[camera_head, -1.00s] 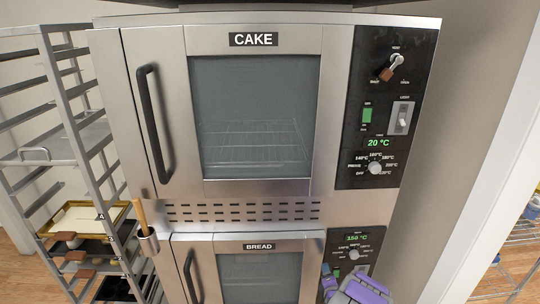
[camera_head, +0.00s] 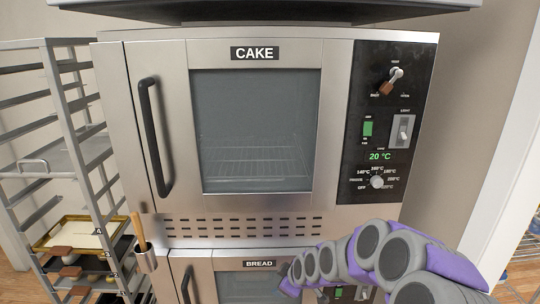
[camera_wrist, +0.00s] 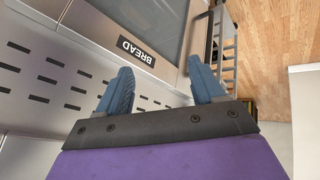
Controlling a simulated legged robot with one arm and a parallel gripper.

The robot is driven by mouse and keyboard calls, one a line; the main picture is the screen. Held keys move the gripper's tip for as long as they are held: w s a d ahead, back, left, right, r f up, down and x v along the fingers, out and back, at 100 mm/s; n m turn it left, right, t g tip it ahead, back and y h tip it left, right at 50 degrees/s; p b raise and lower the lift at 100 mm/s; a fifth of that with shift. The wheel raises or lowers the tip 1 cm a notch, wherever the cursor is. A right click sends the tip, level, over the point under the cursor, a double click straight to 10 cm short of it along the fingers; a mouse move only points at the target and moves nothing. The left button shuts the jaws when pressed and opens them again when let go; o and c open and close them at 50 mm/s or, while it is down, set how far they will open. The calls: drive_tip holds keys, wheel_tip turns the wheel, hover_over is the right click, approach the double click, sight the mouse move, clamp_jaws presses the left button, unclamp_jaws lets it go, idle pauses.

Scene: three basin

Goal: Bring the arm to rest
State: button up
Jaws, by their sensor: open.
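My gripper (camera_wrist: 162,85) is open and empty in the wrist view, its two blue fingers spread apart. Beyond the fingers are the oven front and the BREAD label (camera_wrist: 137,51), which appears tilted. In the head view my purple and grey arm reaches in from the lower right across the lower oven's front. Its far end is low in the picture, and the fingers cannot be made out there.
The upper CAKE oven (camera_head: 215,55) is shut, with its display at 20 °C. The BREAD oven (camera_head: 205,275) below is partly hidden by my arm. A tray rack (camera_head: 62,100) stands at left. A white wall edge (camera_head: 500,180) is at right.

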drive_tip(key=s+d+r+m+g+h, duration=0.1)
drive_tip(key=s+d+r+m+g, duration=0.1)
drive_tip(key=s, duration=1.2)
drive_tip(key=s+d+r+m+g+h+b, duration=0.1)
drive_tip(key=s+d+r+m+g, duration=0.2)
drive_tip(key=s, duration=1.1)
drive_tip(key=s+d+r+m+g+h+b, duration=0.1)
drive_tip(key=s+d+r+m+g, duration=0.2)
drive_tip(key=s, duration=1.1)
wheel_tip(320, 180, up, 3)
drive_tip(key=d+m, duration=0.1)
drive_tip(key=m, duration=0.3)
drive_tip(key=shift+s+d+m+h, duration=0.2)
drive_tip(key=shift+d+m+h, duration=0.1)
drive_tip(key=shift+d+h, duration=0.1)
